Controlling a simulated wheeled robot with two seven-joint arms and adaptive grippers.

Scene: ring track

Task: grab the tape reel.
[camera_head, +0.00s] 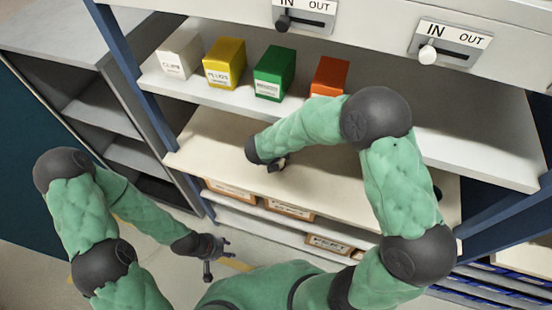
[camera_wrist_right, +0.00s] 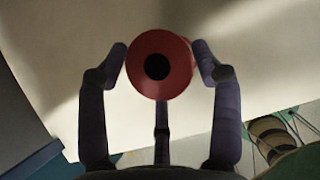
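The tape reel (camera_wrist_right: 138,84) is a red cylinder with a black centre, seen end-on in the right wrist view. My right gripper (camera_wrist_right: 160,62) has one fingertip against each side of the reel, and its middle finger lies below it. In the head view, my right gripper (camera_head: 278,163) shows only partly, low over the middle shelf (camera_head: 205,150); the reel is not visible there. Whether the reel touches the shelf I cannot tell. My left gripper (camera_head: 214,258) is open and empty, with fingers spread, above the floor in front of the rack.
White, yellow (camera_head: 224,63), green (camera_head: 274,74) and orange (camera_head: 330,77) boxes stand on the shelf above. Labelled bins sit below the middle shelf. Blue posts (camera_head: 135,75) frame the rack; a grey cabinet (camera_head: 70,60) stands at left.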

